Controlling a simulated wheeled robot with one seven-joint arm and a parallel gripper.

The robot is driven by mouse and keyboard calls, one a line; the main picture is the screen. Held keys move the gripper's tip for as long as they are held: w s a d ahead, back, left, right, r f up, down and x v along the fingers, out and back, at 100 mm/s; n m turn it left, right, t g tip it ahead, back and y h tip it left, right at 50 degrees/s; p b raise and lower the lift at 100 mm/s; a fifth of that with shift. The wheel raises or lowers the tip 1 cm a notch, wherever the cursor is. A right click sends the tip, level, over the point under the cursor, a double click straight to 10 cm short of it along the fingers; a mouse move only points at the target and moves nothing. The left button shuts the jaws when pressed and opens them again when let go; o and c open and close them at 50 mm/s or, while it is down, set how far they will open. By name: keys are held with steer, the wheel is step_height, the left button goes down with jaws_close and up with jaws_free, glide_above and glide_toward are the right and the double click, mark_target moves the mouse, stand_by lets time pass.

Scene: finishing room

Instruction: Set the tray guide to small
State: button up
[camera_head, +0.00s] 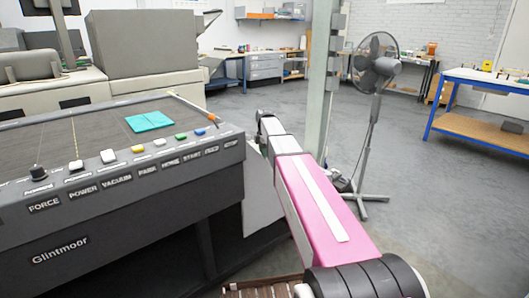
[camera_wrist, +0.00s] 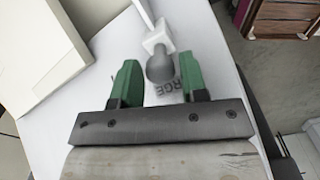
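In the wrist view, my gripper (camera_wrist: 159,64) has its two green fingers spread apart. A dark round knob (camera_wrist: 160,68) on a white square block (camera_wrist: 157,40) shows between the fingertips, with space visible on both sides. The block sits at the end of a pale bar over a light grey surface (camera_wrist: 100,90). Dark letters reading "RGE" (camera_wrist: 186,75) show beside the knob, partly covered by the right finger. This looks like the tray guide at a size label; no "small" label is seen. In the head view my gripper is not seen.
A dark control panel marked Glintmoor (camera_head: 60,250) fills the left of the head view, with several labelled buttons and a teal sheet (camera_head: 149,121) on top. A post (camera_head: 318,80) and a standing fan (camera_head: 376,70) are beyond my arm. Open floor lies to the right.

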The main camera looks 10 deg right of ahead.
jaws_close()
steer(key=w+a, duration=0.1)
steer(key=w, duration=0.1)
steer(key=w+a, duration=0.2)
steer(key=w, duration=0.1)
steer(key=w+a, duration=0.1)
steer(key=w, duration=0.2)
steer(key=shift+w+a, duration=0.1)
steer(key=shift+a, duration=0.25)
jaws_free()
step_height(320, 180, up, 11)
stand_by(0.3)
